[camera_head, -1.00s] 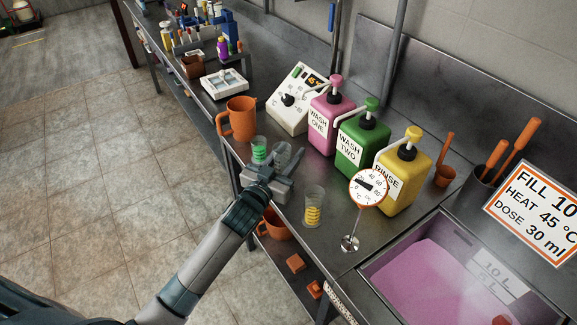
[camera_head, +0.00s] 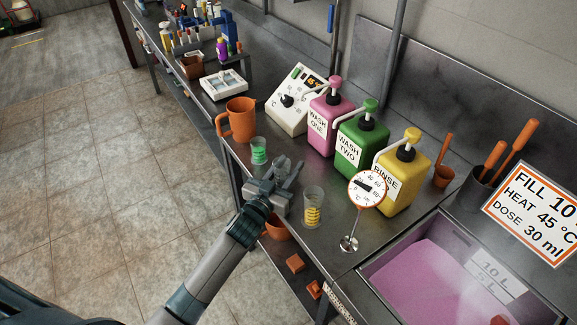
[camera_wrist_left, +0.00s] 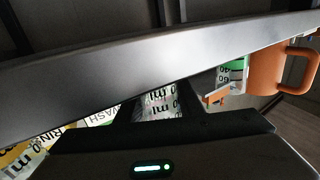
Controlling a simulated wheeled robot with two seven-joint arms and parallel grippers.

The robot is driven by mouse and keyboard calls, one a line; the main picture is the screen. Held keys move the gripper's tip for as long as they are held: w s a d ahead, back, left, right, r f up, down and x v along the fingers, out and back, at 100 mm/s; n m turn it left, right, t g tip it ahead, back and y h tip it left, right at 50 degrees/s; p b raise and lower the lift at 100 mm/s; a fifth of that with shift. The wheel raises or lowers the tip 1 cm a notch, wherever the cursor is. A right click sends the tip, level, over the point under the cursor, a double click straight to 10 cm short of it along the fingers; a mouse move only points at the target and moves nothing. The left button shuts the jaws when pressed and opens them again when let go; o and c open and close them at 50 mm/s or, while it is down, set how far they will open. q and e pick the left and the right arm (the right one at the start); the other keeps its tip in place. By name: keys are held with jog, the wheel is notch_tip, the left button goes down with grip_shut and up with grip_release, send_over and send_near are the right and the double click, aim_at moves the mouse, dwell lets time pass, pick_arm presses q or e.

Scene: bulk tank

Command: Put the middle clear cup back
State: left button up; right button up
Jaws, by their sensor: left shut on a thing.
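My left gripper (camera_head: 283,172) is shut on the middle clear cup (camera_head: 281,168), which stands roughly upright between the fingers. In the left wrist view this clear cup (camera_wrist_left: 160,103) with printed markings shows between the fingers. It is between the green-marked cup (camera_head: 259,151) and the yellow-marked cup (camera_head: 313,208), in line with them near the bench's front edge. The hand hides its lower part, so I cannot tell whether it touches the bench. My right gripper is not in view.
An orange jug (camera_head: 240,120) stands behind the green-marked cup. Pink (camera_head: 327,122), green (camera_head: 361,143) and yellow (camera_head: 402,178) pump bottles line the back. A dial thermometer (camera_head: 367,189) stands right of the cups, before the pink-filled tank (camera_head: 367,268).

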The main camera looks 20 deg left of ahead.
pick_arm(q)
jog(key=shift+f, duration=0.15)
jog(key=o, duration=1.1)
